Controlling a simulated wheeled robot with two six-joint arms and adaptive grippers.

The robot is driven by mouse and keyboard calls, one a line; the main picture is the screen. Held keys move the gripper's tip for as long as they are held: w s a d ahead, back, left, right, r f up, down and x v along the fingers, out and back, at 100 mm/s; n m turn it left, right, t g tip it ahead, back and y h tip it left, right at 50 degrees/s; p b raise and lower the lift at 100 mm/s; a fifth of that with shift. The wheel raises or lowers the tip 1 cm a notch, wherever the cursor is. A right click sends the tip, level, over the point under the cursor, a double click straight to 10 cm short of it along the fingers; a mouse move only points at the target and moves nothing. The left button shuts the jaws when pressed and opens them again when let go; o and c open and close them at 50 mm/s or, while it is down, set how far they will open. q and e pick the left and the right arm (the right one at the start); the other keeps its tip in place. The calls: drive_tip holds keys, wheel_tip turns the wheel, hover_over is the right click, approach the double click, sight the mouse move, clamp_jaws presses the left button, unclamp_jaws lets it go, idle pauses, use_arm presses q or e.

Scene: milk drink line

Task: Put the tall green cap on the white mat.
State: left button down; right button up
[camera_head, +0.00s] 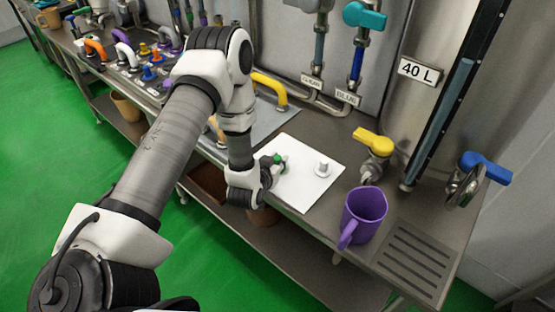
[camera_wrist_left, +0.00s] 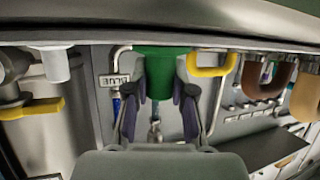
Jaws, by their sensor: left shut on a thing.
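The tall green cap (camera_head: 278,158) is between the fingers of my left gripper (camera_head: 274,168), over the left part of the white mat (camera_head: 309,192). In the left wrist view, which is upside down, the green cap (camera_wrist_left: 160,60) sits between the two fingertips of my left gripper (camera_wrist_left: 160,80), with a finger on each side. Its base is very close to the surface; I cannot tell whether it touches. The gripper and wrist hide part of the cap in the head view. My right gripper is not in view.
A white cap (camera_head: 323,169) stands on the mat to the right, also in the left wrist view (camera_wrist_left: 57,66). A purple mug (camera_head: 362,217) stands right of the mat, before a drain grate (camera_head: 415,262). A yellow-handled tap (camera_head: 373,143) is behind the mug.

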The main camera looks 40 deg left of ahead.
use_arm(q)
drive_tip(key=c, duration=1)
unclamp_jaws()
drive_tip(key=shift+f, duration=0.1)
drive_tip(key=shift+r, duration=0.2)
drive_tip(key=shift+s, duration=0.3)
drive_tip(key=b+v, duration=0.1)
drive_tip(key=v, duration=0.7)
drive_tip(key=shift+d, duration=0.1)
drive_tip(key=s+d+f+g+h, duration=0.1)
drive_tip(key=s+d+f+g, duration=0.2)
drive_tip(key=s, duration=0.4)
drive_tip(key=s+d+f+m+g+h+p, duration=0.1)
drive_tip(key=s+d+f+g, duration=0.3)
drive_tip(key=s+f, duration=0.3)
drive_tip(key=s+d+f+m+g+h, duration=0.1)
drive_tip(key=s+d+f+g, duration=0.2)
drive_tip(key=s+f+g, duration=0.2)
drive_tip(key=shift+s+d+f+g, duration=0.1)
drive_tip(key=shift+s+g, duration=0.1)
drive_tip(key=shift+s, duration=0.4)
drive_tip(key=shift+s+f+g, duration=0.15)
drive_tip(key=shift+s+g, duration=0.05)
drive_tip(key=shift+s, duration=0.4)
drive_tip(key=shift+s+d+f+g, duration=0.1)
drive_tip(key=shift+s+g, duration=0.1)
drive_tip(key=shift+s, duration=0.4)
